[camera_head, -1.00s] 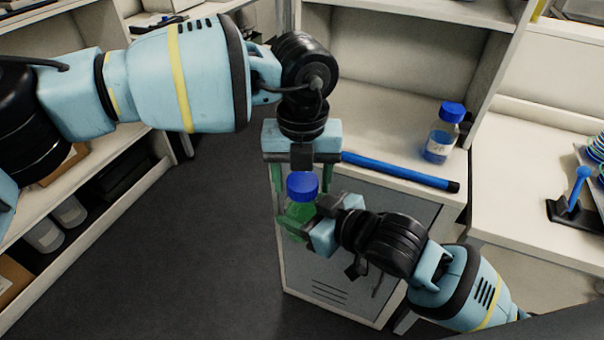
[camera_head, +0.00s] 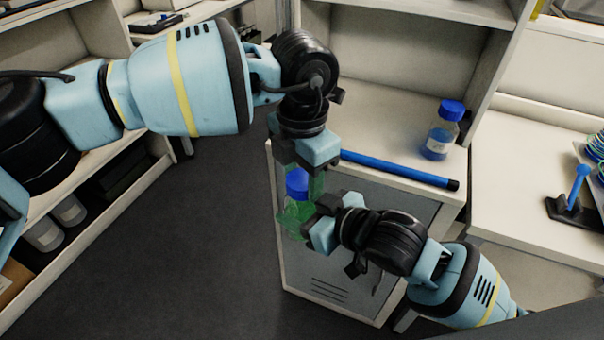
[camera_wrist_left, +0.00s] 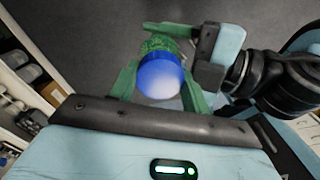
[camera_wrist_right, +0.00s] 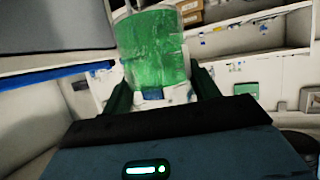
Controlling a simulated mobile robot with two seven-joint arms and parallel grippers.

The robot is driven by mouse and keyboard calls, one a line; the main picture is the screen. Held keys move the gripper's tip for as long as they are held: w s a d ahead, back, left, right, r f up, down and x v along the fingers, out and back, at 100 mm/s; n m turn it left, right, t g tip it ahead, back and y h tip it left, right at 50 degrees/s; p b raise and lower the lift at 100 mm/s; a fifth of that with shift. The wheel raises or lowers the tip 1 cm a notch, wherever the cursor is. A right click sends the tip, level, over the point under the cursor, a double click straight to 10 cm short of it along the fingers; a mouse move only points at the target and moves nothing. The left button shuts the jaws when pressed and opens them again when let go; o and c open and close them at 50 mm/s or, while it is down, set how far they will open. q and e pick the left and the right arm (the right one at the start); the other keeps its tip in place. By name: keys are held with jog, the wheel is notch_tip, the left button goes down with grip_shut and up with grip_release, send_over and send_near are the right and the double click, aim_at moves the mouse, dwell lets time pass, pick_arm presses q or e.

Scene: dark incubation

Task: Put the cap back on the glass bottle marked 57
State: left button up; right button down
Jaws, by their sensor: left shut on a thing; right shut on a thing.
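A glass bottle with green contents (camera_head: 291,217) is held upright or nearly so, in front of the grey cabinet. My right gripper (camera_head: 312,222) is shut around its body; the right wrist view shows the green bottle (camera_wrist_right: 153,45) between the fingers. A blue cap (camera_head: 297,182) is at the top of the bottle. My left gripper (camera_head: 300,178) comes from above and is shut on the cap, which also shows between its fingers in the left wrist view (camera_wrist_left: 160,75). I cannot tell whether the cap is fully seated. The bottle's number is not readable.
A second bottle with a blue cap and blue liquid (camera_head: 440,132) stands on the white counter at the right. A blue rod (camera_head: 395,170) lies along the counter's front edge. A blue tool on a black stand (camera_head: 575,192) is farther right. The floor at left is clear.

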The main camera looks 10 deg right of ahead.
pick_arm(q)
jog(key=m, duration=1.1)
jog(key=o, duration=1.2)
jog(key=shift+c, duration=0.2)
notch_tip(320, 180, up, 12)
jog(key=shift+f, duration=0.1)
